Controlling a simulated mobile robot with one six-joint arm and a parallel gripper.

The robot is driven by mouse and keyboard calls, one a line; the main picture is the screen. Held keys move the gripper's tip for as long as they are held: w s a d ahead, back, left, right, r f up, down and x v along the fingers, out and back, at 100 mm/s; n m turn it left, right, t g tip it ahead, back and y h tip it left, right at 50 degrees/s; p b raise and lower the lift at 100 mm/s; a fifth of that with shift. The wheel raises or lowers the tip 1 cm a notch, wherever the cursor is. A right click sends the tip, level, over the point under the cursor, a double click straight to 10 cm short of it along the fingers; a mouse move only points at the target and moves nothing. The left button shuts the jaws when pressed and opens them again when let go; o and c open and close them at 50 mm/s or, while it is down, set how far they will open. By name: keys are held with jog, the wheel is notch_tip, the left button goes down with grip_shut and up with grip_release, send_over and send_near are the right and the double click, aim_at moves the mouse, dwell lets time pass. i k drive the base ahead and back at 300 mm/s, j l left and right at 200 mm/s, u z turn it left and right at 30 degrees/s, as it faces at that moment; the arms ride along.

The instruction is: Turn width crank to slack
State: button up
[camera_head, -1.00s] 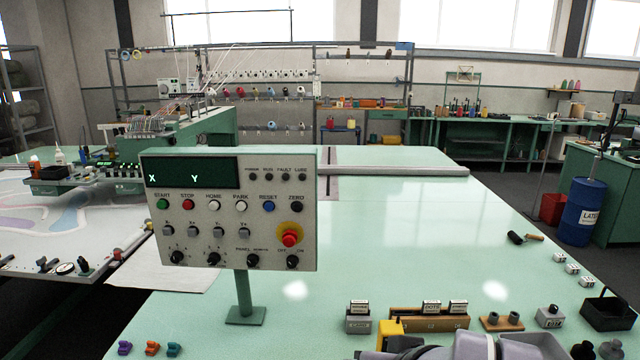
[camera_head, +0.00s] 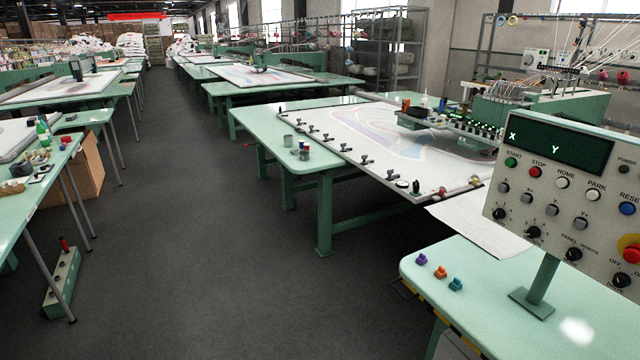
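I cannot pick out the width crank for certain. The white cloth frame (camera_head: 352,128) lies on a green table on the right half of the view. At its near corner are a round white dial (camera_head: 402,183) and a small upright black fitting (camera_head: 415,188). A red knob (camera_head: 442,191) and a yellowish knob (camera_head: 475,181) sit along its near edge. They are too small to tell which is a crank or how it is turned. My gripper is not in view.
The control panel (camera_head: 560,165) stands on a post on the near green table (camera_head: 490,290) at right. Several coloured clips (camera_head: 440,271) lie on its corner. A wide dark floor aisle (camera_head: 200,230) is clear. A green power strip (camera_head: 62,285) stands on the floor at left.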

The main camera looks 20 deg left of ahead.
aim_at(415, 185)
jog(key=i+j+u, duration=0.45)
jog(key=i+u, duration=0.5)
jog(key=i, duration=0.15)
jog(key=i+l+u, duration=0.1)
jog(key=i+u, duration=0.35)
jog(key=i+l+z, duration=0.15)
jog(key=i+z, duration=0.8)
jog(key=i+j+z, duration=0.3)
jog(key=i+z, duration=0.15)
jog(key=i+j+z, duration=0.75)
jog(key=z, duration=0.2)
jog(key=i+z, duration=0.4)
jog(key=i+j+z, duration=0.15)
jog(key=z, duration=0.25)
jog(key=i+j+z, duration=0.2)
jog(key=z, duration=0.2)
